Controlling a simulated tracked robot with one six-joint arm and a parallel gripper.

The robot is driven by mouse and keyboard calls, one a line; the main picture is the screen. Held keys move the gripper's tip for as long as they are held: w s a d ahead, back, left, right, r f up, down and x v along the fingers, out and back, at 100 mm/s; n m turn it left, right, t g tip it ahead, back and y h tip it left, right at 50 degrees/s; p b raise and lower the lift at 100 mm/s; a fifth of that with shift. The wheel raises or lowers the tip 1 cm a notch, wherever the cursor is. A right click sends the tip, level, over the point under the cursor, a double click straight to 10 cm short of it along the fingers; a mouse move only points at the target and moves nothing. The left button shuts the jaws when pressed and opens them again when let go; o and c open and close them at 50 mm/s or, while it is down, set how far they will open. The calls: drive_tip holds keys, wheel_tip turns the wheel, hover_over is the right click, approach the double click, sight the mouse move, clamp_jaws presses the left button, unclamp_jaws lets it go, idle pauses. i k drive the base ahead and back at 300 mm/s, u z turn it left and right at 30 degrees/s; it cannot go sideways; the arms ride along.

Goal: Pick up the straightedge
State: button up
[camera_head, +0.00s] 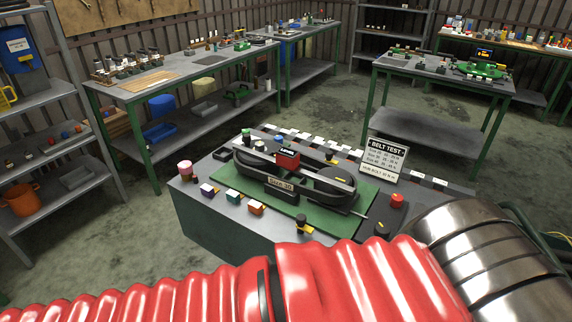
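I cannot make out the straightedge with certainty. A dark belt-and-pulley assembly (333,187) sits on a green mat (316,222) on the near bench (222,225). A long, narrow grey bar (318,177) runs lengthwise along this assembly; I cannot tell whether it is the straightedge or part of the machine. My red ribbed arm and a metal joint cross the foreground and hide the bench's near right part. My gripper is not in view.
A "BELT TEST" sign (383,159) stands at the near bench's back right. Small coloured blocks (232,196) line its front left, and a red button (397,200) is on the right. Shelving (45,150) stands left; other workbenches (440,70) stand behind, with open floor between.

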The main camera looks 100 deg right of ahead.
sight(287, 158)
drive_tip(key=u, duration=0.05)
drive_tip(key=k, duration=0.95)
drive_tip(key=z, duration=0.55)
drive_tip(key=i, duration=0.5)
drive_tip(key=z, duration=0.1)
